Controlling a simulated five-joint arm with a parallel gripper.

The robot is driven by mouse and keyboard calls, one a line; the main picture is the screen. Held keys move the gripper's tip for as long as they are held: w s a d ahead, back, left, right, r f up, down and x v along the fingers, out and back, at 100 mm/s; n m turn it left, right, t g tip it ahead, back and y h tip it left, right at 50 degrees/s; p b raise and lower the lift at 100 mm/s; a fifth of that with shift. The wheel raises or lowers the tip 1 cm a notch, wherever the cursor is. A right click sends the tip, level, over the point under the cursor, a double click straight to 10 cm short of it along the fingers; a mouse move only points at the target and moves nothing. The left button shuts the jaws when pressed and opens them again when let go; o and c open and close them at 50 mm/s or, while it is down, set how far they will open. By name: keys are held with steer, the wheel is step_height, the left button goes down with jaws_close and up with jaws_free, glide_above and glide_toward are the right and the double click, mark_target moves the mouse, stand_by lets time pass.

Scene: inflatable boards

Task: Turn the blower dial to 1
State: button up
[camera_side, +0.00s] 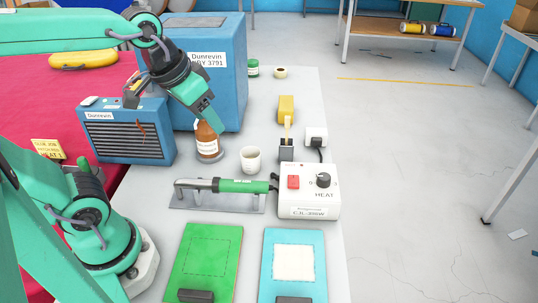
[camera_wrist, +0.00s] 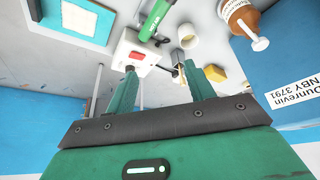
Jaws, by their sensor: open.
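The blower's white control box (camera_side: 309,207), marked HEAT, stands near the right edge of the bench. It carries a black dial (camera_side: 323,180) and a red switch (camera_side: 293,182). The dial's setting is too small to read. The green-handled blower (camera_side: 242,186) lies on a metal stand left of the box. My gripper (camera_side: 211,126) is in the air above the brown bottle, behind and left of the box, touching nothing.
A brown bottle (camera_side: 207,142), white cup (camera_side: 251,159) and brush holder (camera_side: 286,150) stand behind the blower. A large blue box (camera_side: 215,85) and blue heater (camera_side: 125,135) are at left. Green (camera_side: 205,255) and blue (camera_side: 293,285) boards lie in front. A yellow HEAT 1 card (camera_side: 47,149) is far left.

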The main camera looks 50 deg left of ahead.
steer(key=w+d+f+g, duration=0.15)
steer(key=w+d, duration=0.45)
steer(key=w, duration=0.6)
steer(key=g, duration=0.3)
glide_above(324, 176)
steer(key=f, duration=0.8)
steer(key=shift+s+a+f, duration=0.15)
steer(key=shift+a+f, duration=0.05)
steer(key=shift+f, duration=0.15)
steer(key=shift+w+d+f, duration=0.2)
steer(key=shift+d+f, duration=0.05)
steer(key=shift+f, duration=0.1)
steer(key=shift+f, duration=0.1)
steer(key=shift+f, duration=3.8)
steer(key=shift+c, duration=0.4)
